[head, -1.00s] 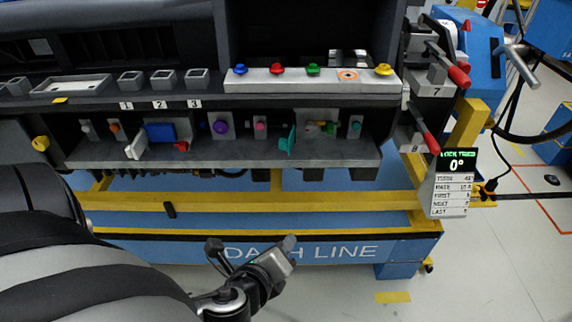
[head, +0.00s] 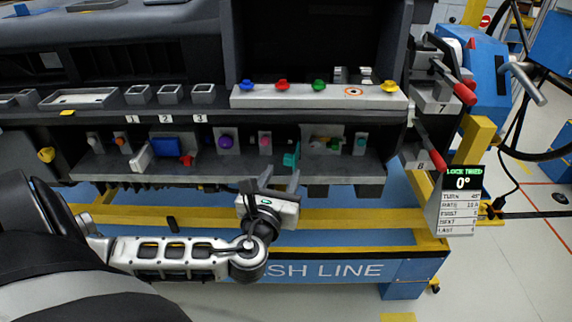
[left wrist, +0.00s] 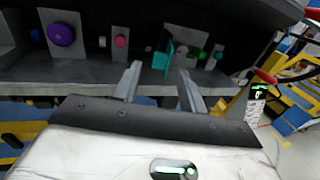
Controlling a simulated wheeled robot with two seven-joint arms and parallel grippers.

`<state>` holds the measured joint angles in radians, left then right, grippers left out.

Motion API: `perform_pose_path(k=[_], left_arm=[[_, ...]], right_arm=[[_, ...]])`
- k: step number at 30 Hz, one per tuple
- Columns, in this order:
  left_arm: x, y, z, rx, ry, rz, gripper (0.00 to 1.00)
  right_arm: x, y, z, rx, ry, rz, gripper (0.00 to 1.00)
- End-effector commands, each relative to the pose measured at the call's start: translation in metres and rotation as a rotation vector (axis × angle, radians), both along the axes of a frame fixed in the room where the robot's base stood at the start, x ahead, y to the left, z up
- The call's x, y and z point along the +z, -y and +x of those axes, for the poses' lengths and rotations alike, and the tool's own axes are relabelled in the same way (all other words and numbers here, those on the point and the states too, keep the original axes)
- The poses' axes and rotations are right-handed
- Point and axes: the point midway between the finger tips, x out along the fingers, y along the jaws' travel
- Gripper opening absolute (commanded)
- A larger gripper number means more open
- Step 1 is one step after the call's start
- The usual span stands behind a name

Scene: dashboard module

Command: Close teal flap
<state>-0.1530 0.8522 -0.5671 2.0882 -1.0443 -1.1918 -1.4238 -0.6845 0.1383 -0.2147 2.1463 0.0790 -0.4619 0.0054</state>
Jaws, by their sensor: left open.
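The teal flap (head: 291,157) stands out from the lower shelf of the dashboard module, right of the pink knob (head: 265,141). It also shows in the left wrist view (left wrist: 162,57), standing open beside a grey panel (head: 324,143) that carries small coloured parts. My left gripper (head: 280,182) is open and empty, just below and in front of the flap. In the left wrist view its two fingers (left wrist: 160,82) point toward the shelf, with the flap seen beyond and between them. I see no contact with the flap. My right gripper is not in view.
Above runs a white strip (head: 300,97) with coloured knobs. Red-handled levers (head: 432,150) and a small display (head: 461,184) stand at the right.

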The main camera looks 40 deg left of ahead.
Motion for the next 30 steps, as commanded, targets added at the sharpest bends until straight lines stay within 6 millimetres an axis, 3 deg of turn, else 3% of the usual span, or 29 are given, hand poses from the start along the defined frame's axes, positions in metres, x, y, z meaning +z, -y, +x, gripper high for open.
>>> perform_pose_path(k=[3, 9, 19, 24, 30], left_arm=[[0.001, -0.009, 0.019, 0.002, 0.002, 0.001, 0.41], [0.000, -0.016, 0.035, 0.000, 0.000, -0.001, 0.41], [-0.001, -0.017, 0.038, -0.001, -0.001, -0.003, 0.41], [-0.001, -0.017, 0.038, -0.001, -0.001, -0.003, 0.01], [-0.001, -0.017, 0.038, 0.001, -0.001, -0.003, 0.00]], right_arm=[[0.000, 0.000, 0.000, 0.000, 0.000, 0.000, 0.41], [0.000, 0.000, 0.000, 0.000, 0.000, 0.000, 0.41], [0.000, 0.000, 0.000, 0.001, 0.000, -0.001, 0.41], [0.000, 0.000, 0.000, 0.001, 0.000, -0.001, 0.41], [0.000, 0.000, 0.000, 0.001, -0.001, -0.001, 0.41]])
